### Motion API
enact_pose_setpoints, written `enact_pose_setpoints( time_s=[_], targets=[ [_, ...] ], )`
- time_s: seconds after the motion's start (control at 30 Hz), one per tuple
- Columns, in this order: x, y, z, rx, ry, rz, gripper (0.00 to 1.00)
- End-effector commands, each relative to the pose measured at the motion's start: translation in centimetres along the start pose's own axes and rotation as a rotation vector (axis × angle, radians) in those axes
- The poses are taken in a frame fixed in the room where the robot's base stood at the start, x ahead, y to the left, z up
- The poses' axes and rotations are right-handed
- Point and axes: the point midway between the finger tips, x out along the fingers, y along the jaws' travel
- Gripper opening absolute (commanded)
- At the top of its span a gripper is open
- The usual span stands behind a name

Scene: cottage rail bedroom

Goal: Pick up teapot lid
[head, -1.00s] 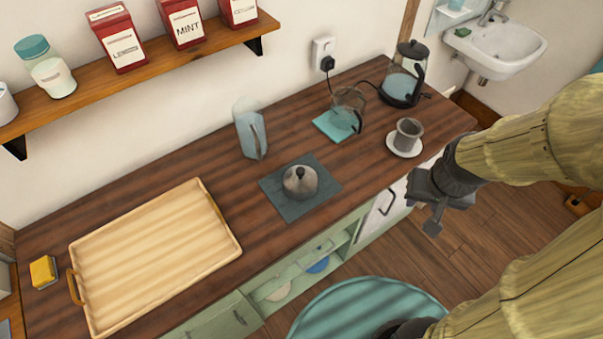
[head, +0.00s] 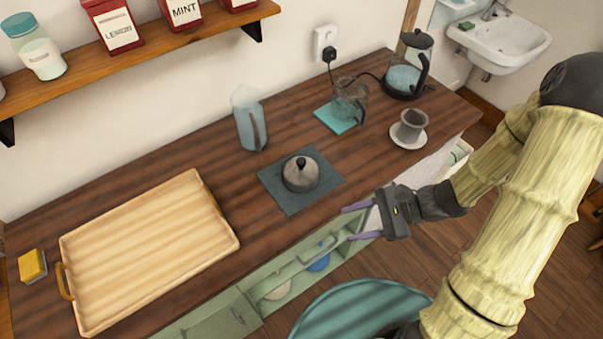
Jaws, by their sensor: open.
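The teapot lid (head: 300,173) is a grey dome with a dark knob. It sits on a dark slate-coloured square mat (head: 281,198) on the wooden counter. My gripper (head: 348,223) is open and empty, to the right of the lid and nearer the counter's front edge. Its two purple fingers point left, apart from the lid and the mat. A clear glass teapot (head: 349,97) without a lid on it stands on a teal mat (head: 334,119) farther back.
A wooden tray (head: 150,250) lies at left, with a yellow sponge (head: 32,265) beside it. A glass pitcher (head: 250,125) stands behind the lid. A grey cup (head: 411,125) on a saucer and a kettle (head: 408,70) are at right. A shelf (head: 170,50) overhangs the back left.

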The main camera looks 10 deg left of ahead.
Motion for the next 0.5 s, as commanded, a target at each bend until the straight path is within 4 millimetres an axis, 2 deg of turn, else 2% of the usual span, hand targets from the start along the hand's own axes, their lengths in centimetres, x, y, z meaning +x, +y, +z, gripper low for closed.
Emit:
enact_pose_setpoints(
  time_s=[0.03,0.13,0.3,0.5],
  targets=[
    [0.7,-0.8,-1.0,0.064,-0.065,-0.080,0.48],
    [1.1,-3.2,-2.4,0.179,-0.183,-0.256,0.48],
    [0.4,-6.6,-5.4,0.330,-0.322,-0.528,0.48],
    [-0.3,-8.0,-6.9,0.389,-0.371,-0.651,0.48]
  ],
)
